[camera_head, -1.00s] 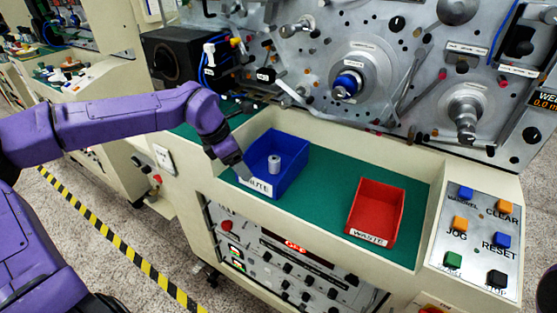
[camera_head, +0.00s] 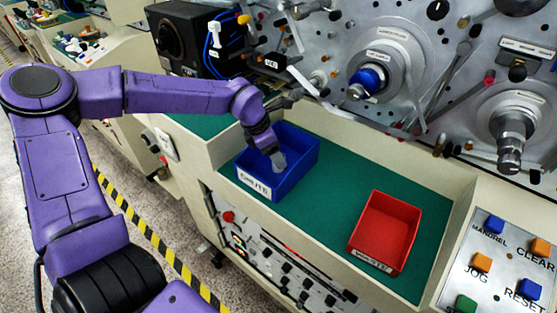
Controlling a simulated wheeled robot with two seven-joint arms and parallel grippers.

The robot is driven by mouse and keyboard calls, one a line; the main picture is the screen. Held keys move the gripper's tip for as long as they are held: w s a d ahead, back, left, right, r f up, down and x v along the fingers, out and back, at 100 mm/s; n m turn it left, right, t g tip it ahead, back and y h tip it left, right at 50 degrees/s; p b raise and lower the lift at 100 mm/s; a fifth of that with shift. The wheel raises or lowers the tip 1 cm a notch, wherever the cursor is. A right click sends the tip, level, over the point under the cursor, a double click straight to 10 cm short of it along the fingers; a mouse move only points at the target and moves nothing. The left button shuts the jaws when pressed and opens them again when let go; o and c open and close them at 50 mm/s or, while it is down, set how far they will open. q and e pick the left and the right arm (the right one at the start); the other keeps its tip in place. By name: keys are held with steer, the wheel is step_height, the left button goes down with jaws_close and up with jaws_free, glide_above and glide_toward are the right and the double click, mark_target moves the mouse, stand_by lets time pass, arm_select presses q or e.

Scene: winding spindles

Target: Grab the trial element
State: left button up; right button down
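In the earlier frame a small grey cylinder, which looks like the trial element, stands in the blue bin; now it is hidden or cannot be told apart from my fingers. The blue bin (camera_head: 299,172) has a white label on its front and sits at the left of the green work surface. My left gripper (camera_head: 279,162) reaches down into this bin from above, its grey fingers inside the walls. Whether the fingers are open or shut on the cylinder cannot be seen. My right gripper is not in view.
A red bin (camera_head: 384,232) with a white label stands to the right on the green surface (camera_head: 335,200), with free room between the bins. A button panel (camera_head: 505,262) is at the lower right. The machine face with spindles (camera_head: 372,80) rises behind.

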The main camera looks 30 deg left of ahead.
arm_select(q)
steer(key=x, duration=0.4)
steer(key=shift+a+f, duration=0.2)
steer(key=shift+a, duration=0.1)
steer(key=shift+s, duration=0.1)
steer(key=c, duration=1.1)
steer(key=shift+r, duration=0.1)
